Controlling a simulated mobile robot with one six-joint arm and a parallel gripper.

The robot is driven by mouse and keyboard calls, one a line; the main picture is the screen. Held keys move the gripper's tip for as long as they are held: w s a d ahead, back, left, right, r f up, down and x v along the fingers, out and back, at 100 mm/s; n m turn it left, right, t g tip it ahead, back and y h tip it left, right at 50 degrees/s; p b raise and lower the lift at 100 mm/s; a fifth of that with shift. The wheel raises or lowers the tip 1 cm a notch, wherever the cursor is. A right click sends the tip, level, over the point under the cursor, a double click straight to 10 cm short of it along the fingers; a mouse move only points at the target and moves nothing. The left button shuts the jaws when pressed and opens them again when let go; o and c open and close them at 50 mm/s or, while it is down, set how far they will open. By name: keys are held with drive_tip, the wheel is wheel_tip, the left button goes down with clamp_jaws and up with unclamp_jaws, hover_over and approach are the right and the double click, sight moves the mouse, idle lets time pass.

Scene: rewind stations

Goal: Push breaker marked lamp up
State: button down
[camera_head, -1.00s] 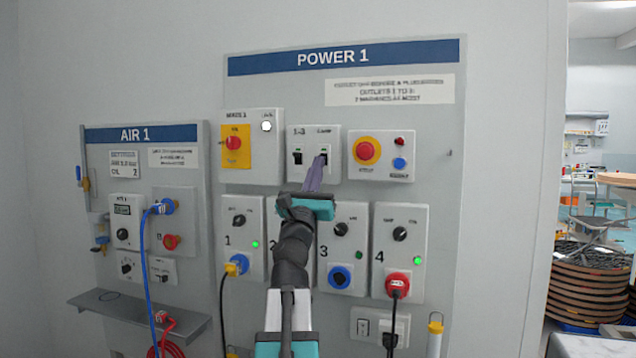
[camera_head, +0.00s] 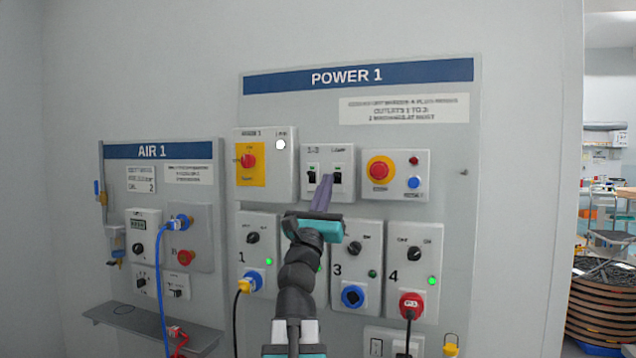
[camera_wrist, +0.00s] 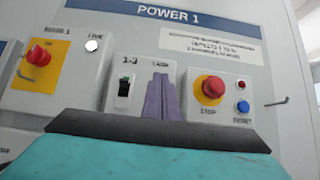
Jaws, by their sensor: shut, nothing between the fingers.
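The breaker box (camera_head: 345,150) is a small white box under the POWER 1 header, with two black breakers side by side. The left breaker (camera_head: 311,179) is labelled 1-3; the right one, the lamp breaker (camera_head: 337,178), has a blurred label that looks like LAMP. The lamp breaker's lever position is too small to tell. My gripper (camera_head: 324,185) is shut and empty, its purple fingers pointing up at the box, with tips at or just in front of the lamp breaker's lower left; contact cannot be told. In the wrist view the fingers (camera_wrist: 162,100) hide the lamp breaker.
Left of the box is a red rotary switch (camera_head: 249,160) on yellow; right are a red stop button (camera_head: 380,170) and blue reset button (camera_head: 414,182). Numbered outlet boxes with plugs and cables sit below. The AIR 1 panel (camera_head: 160,152) is at left.

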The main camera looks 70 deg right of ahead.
drive_tip(key=a+b, duration=0.3)
drive_tip(key=a, duration=0.3)
drive_tip(key=shift+s+r+b, duration=0.2)
drive_tip(key=shift+b, duration=0.15)
idle(0.5)
